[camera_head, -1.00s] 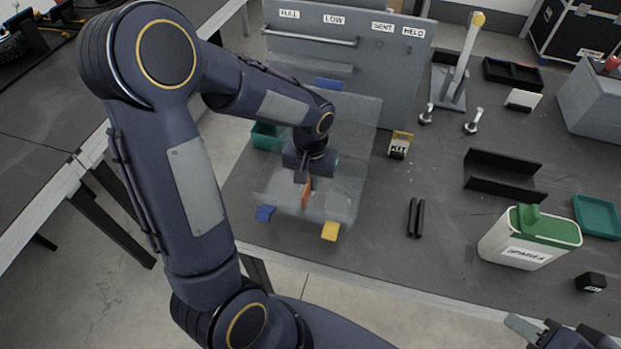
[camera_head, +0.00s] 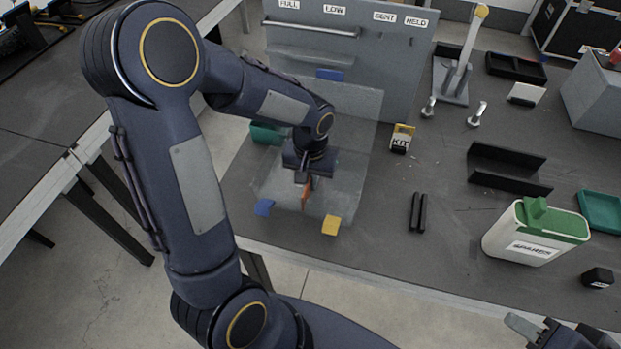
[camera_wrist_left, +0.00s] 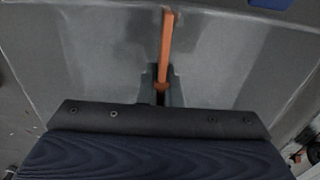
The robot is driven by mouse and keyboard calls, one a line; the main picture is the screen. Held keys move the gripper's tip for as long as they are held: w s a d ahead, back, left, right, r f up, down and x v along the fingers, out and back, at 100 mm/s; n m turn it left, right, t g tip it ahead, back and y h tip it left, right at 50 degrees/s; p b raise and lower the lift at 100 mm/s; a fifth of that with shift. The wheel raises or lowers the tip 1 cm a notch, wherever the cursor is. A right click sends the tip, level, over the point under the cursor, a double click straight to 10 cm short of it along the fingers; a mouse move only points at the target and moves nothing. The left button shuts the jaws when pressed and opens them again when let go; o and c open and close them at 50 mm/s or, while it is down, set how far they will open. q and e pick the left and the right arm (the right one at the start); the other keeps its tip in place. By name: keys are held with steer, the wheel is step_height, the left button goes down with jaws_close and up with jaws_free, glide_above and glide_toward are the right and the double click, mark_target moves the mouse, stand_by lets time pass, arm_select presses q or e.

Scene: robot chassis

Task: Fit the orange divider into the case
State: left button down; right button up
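The clear, see-through case (camera_head: 345,120) stands open on the dark workbench, with a blue and a yellow corner piece at its front edge. The orange divider (camera_head: 306,196) is a thin upright strip over the case's inside; it also shows in the left wrist view (camera_wrist_left: 167,42). My left gripper (camera_head: 305,180) is over the case and shut on the divider, its fingers on either side of it in the wrist view (camera_wrist_left: 161,88). Whether the divider's lower edge sits in a slot is hidden. My right gripper (camera_head: 545,335) is partly in view at the bottom right, away from the case.
Two black bars (camera_head: 418,211), a KIT card (camera_head: 402,138) and a black channel (camera_head: 508,168) lie right of the case. A white SPARES container (camera_head: 518,242) with a green lid is farther right. A grey labelled panel (camera_head: 400,55) stands behind.

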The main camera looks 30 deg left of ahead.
arm_select(q)
steer(key=shift+f, duration=0.3)
steer(key=c, duration=1.5)
jaws_free()
steer(key=shift+c, duration=0.2)
steer(key=shift+r, duration=0.1)
step_height(320, 180, up, 8)
steer(key=shift+f+p, duration=0.1)
steer(key=shift+p, duration=0.2)
steer(key=s+d+r+t+h+p, duration=0.1)
steer(key=s+r, duration=0.3)
steer(key=s, duration=0.4)
steer(key=s+d+r+m+t+h+p, duration=0.1)
steer(key=s+d+r+t+h, duration=0.1)
steer(key=s, duration=0.6)
step_height(320, 180, up, 3)
steer(key=d+t, duration=0.1)
steer(key=t, duration=0.1)
steer(key=shift+t+h+p, duration=0.3)
steer(key=shift+h+p, duration=0.1)
